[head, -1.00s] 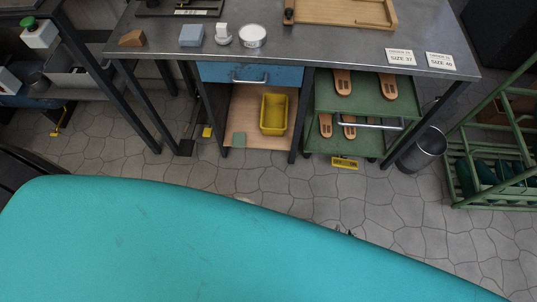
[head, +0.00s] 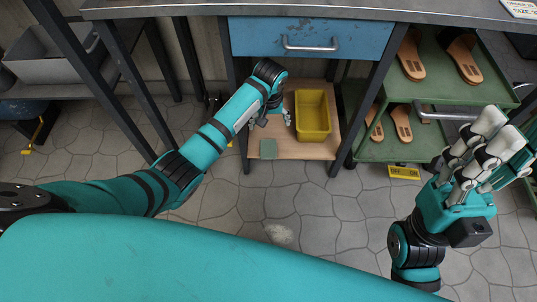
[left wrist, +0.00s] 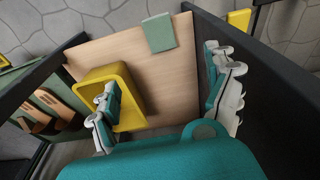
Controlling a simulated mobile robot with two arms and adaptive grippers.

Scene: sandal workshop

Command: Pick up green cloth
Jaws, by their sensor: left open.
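The green cloth (head: 268,148) is a small, flat, grey-green square at the front left of the low wooden shelf (head: 300,151). It also shows in the left wrist view (left wrist: 159,33) near the shelf's edge. My left gripper (head: 270,117) reaches into the shelf space behind the cloth, open and empty. In the left wrist view its two fingers are wide apart (left wrist: 165,88), with bare shelf between them and the cloth beyond, apart from them. My right gripper (head: 484,152) is raised at the right of the head view, away from the shelf; its finger opening is unclear.
A yellow bin (head: 312,131) stands on the shelf right of my left gripper. A blue drawer (head: 350,38) is above. Dark table legs (head: 372,95) flank the space. A green cart (head: 380,150) with sandal soles stands at right.

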